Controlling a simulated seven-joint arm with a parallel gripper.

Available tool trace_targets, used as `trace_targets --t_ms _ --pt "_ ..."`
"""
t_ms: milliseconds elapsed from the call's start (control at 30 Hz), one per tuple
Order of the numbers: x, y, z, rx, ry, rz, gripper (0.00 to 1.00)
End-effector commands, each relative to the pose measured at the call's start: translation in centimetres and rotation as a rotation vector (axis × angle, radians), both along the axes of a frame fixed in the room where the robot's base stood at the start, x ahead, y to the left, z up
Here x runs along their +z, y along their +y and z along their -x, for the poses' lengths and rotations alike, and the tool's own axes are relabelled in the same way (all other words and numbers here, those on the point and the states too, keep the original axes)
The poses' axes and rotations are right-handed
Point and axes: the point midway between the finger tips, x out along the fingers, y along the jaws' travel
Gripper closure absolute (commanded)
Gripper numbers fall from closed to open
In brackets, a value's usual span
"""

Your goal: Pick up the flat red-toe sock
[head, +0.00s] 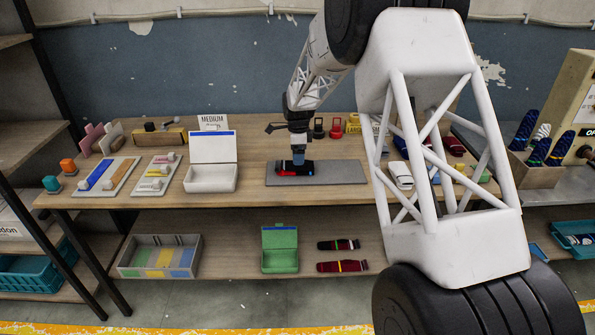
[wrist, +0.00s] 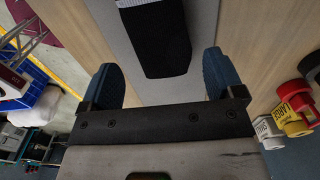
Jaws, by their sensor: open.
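A dark, flat sock (head: 283,168) with red along its near side and a small blue patch at its right end lies on the grey mat (head: 345,173). My gripper (head: 298,162) is right above it, pointing down. In the wrist view a black sock part (wrist: 158,42) with a pale ribbed band lies on the grey mat (wrist: 120,45). The two blue fingers of my gripper (wrist: 160,82) are spread wide and empty, with the black end ahead of and between them. No red shows there. Whether the fingers touch the sock or mat, I cannot tell.
An open white box (head: 210,178) stands left of the mat. Red and black tagged items (head: 336,128) stand behind it. My arm hides part of the table's right side.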

Motion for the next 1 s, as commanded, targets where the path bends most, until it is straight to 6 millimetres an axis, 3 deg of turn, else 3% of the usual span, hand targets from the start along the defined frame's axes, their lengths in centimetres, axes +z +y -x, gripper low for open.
trace_targets --t_ms 167,600,1000 --pt "-0.6 0.0 0.1 0.0 0.002 0.0 0.13" --pt "-4.9 0.2 0.2 0.0 0.001 0.0 0.13" --pt "-5.2 0.2 0.2 0.0 0.0 0.0 0.13"
